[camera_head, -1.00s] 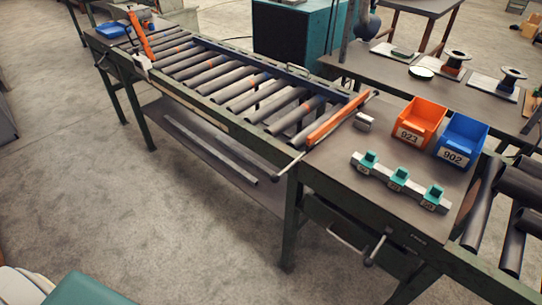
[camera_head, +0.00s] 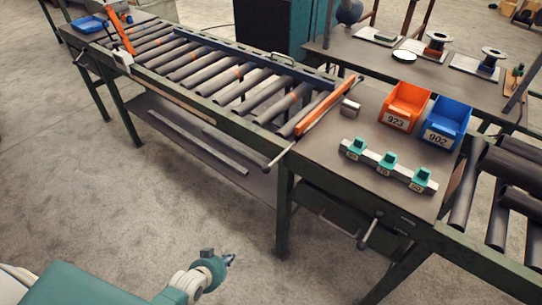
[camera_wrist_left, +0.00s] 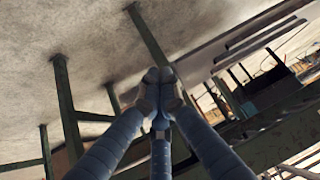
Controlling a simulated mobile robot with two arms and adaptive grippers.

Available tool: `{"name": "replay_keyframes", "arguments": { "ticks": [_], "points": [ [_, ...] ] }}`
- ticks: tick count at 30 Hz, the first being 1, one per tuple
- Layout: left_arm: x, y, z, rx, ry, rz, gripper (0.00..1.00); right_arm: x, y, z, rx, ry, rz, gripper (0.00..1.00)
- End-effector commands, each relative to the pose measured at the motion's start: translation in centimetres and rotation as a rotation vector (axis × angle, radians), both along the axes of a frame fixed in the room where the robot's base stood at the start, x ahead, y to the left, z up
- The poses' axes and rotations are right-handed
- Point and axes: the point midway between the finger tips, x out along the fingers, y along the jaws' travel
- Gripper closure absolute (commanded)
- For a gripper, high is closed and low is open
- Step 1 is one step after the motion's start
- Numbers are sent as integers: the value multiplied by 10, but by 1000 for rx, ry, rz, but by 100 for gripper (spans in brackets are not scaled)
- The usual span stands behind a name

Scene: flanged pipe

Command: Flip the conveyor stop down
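An orange bar (camera_head: 328,108) lies across the near right end of the roller conveyor (camera_head: 225,82), tilted in the picture, with a lever handle (camera_head: 279,155) sticking out over the front rail. A second orange bar (camera_head: 121,33) stands steeply at the conveyor's far left end. I cannot tell which bar is the stop. My left gripper (camera_head: 230,260) is low in front of the bench, well apart from both bars. In the left wrist view its fingers (camera_wrist_left: 160,78) meet at the tips with nothing visible between them. My right gripper is not in view.
Right of the conveyor, the bench top holds an orange bin (camera_head: 405,108), a blue bin (camera_head: 446,124) and a rail with teal blocks (camera_head: 388,165). A crank handle (camera_head: 369,231) sticks out below the bench front. The floor (camera_head: 170,215) before the conveyor is clear.

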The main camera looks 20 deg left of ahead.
Motion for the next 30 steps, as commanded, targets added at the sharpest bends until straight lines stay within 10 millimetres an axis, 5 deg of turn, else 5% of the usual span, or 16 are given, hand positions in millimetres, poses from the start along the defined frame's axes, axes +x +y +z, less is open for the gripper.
{"name": "replay_keyframes", "arguments": {
  "ticks": [1, 3, 6, 9, 12, 17, 30],
  "points": [
    [42, -1, 57, -7, -106, -26, 100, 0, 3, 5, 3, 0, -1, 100],
    [82, -7, 128, -22, -230, -63, 100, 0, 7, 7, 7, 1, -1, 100],
    [118, -22, 219, -38, -379, -123, 100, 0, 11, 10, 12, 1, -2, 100],
    [134, -38, 290, -51, -492, -178, 100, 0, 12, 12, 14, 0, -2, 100],
    [139, -50, 336, -60, -562, -215, 100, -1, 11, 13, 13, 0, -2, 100],
    [140, -58, 362, -65, -602, -239, 100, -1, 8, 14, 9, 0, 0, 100],
    [149, -60, 361, -67, -604, -237, 100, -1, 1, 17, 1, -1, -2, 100]
  ]
}}
